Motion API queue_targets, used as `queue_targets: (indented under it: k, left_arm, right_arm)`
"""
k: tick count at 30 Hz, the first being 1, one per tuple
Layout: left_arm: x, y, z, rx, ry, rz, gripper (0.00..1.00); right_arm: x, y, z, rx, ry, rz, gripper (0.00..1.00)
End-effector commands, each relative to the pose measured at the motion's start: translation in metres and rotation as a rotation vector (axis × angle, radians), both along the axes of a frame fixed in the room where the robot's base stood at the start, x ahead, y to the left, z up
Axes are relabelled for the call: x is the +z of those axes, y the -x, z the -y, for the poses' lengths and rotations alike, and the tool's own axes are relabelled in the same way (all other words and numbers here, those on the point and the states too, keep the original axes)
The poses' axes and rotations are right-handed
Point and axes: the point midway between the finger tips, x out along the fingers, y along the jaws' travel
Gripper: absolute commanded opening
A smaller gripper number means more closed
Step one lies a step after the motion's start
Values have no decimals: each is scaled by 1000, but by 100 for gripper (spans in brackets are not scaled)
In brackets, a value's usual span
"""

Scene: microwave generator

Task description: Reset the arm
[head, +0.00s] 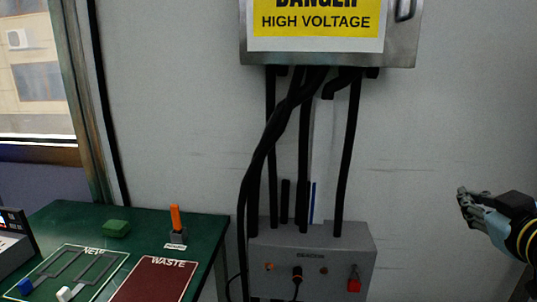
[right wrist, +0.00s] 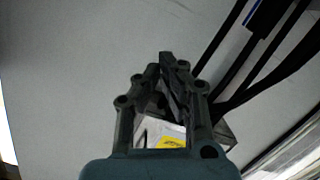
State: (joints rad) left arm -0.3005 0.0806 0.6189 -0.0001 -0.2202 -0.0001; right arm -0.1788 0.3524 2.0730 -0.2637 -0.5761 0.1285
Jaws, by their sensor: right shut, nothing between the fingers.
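My right gripper (head: 466,204) is at the right edge of the head view, in front of the bare wall and apart from everything. In the right wrist view its fingers (right wrist: 165,70) come together at the tips, shut with nothing between them. My left gripper is in neither view.
A grey box with black cables (head: 312,250) is on the wall, below a metal cabinet (head: 400,45) with a high voltage sign. A green table (head: 55,222) at left holds a green block (head: 117,228), an orange-handled tool (head: 176,218) and a red waste area (head: 152,280). Wall space around my right gripper is clear.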

Motion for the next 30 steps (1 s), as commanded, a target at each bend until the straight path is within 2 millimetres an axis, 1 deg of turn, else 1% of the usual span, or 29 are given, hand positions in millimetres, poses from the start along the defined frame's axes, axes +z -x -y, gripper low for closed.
queue_targets:
  k: [1,2,3,5,6,8,9,12,16,20,21,24,26,27,29,30]
  left_arm:
    - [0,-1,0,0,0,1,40]
    - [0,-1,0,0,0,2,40]
    - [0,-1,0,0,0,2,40]
    - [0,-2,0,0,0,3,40]
    - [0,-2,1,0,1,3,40]
    - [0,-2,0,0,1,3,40]
    - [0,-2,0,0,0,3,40]
    - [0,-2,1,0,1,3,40]
    - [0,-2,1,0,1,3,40]
    - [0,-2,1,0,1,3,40]
    - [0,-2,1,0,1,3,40]
    - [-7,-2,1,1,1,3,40]
    - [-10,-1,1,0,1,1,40]
    - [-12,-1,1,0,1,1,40]
    - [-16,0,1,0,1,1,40]
    - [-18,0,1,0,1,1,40]
  right_arm:
    - [-29,31,-8,-44,-60,-129,0]
    - [-44,47,-11,-68,-89,-201,0]
    - [-61,69,-16,-93,-122,-290,0]
    - [-80,98,-24,-120,-161,-404,0]
    - [-90,116,-29,-134,-184,-471,0]
    - [-101,140,-36,-149,-210,-559,0]
    - [-108,155,-40,-157,-226,-612,0]
    - [-119,190,-51,-170,-262,-733,0]
    - [-128,231,-65,-179,-298,-870,0]
    - [-131,270,-77,-182,-330,-996,0]
    - [-135,278,-80,-183,-337,-1028,0]
    - [-173,268,-76,-190,-334,-1033,0]
    - [-193,265,-74,-193,-335,-1038,0]
    - [-207,263,-73,-195,-335,-1043,0]
    - [-229,261,-71,-199,-336,-1050,0]
    - [-244,260,-70,-202,-337,-1054,0]
